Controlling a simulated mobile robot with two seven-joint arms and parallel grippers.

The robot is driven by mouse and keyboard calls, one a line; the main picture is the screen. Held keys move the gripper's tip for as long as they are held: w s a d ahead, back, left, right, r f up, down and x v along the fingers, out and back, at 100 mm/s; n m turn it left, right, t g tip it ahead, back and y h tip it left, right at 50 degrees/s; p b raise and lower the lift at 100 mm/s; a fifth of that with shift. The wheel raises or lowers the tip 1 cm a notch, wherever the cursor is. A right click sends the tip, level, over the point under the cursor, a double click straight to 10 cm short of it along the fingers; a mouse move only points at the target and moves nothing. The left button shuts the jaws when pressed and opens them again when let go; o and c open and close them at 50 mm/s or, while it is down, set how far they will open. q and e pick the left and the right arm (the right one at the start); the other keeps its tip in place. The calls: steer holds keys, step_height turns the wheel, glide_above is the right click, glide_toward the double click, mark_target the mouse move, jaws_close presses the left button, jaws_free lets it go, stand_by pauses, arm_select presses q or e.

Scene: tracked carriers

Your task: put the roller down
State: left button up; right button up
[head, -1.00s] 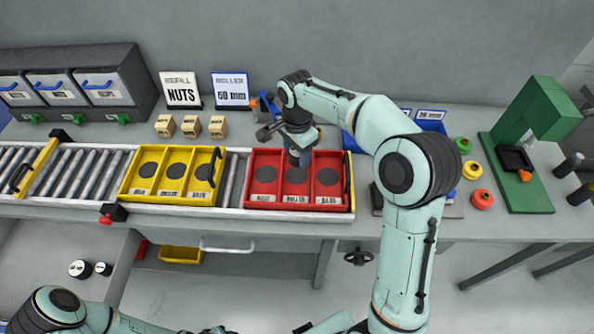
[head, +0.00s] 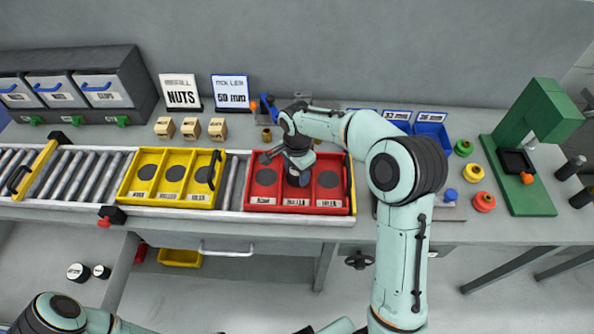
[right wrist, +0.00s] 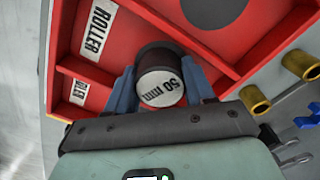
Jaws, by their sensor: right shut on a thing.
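The roller (right wrist: 160,82) is a short dark cylinder with a white end label reading 50 mm. My right gripper (head: 298,178) is shut on it, with a blue finger on each side in the right wrist view. Gripper and roller are at the middle compartment of the red carrier (head: 250,196), by its ROLLER label (right wrist: 97,28). I cannot tell whether the roller touches the compartment floor. The side compartments show dark round spots and no parts. My left gripper is not in view.
A yellow carrier (head: 122,190) stands left of the red one on the roller conveyor (head: 75,172). A sign reading 50 mm (head: 231,92) stands behind. Brass pieces (right wrist: 254,98) lie close to the red carrier. A green press (head: 528,135) stands at the right.

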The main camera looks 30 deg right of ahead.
steer(key=o, duration=0.9)
steer(key=shift+f, duration=0.1)
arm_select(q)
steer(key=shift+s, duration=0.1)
arm_select(e)
steer(key=shift+r, duration=0.2)
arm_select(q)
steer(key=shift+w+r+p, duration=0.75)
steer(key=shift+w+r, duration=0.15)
arm_select(e)
step_height(320, 180, up, 12)
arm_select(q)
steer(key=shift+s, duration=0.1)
arm_select(e)
steer(key=shift+s, duration=0.1)
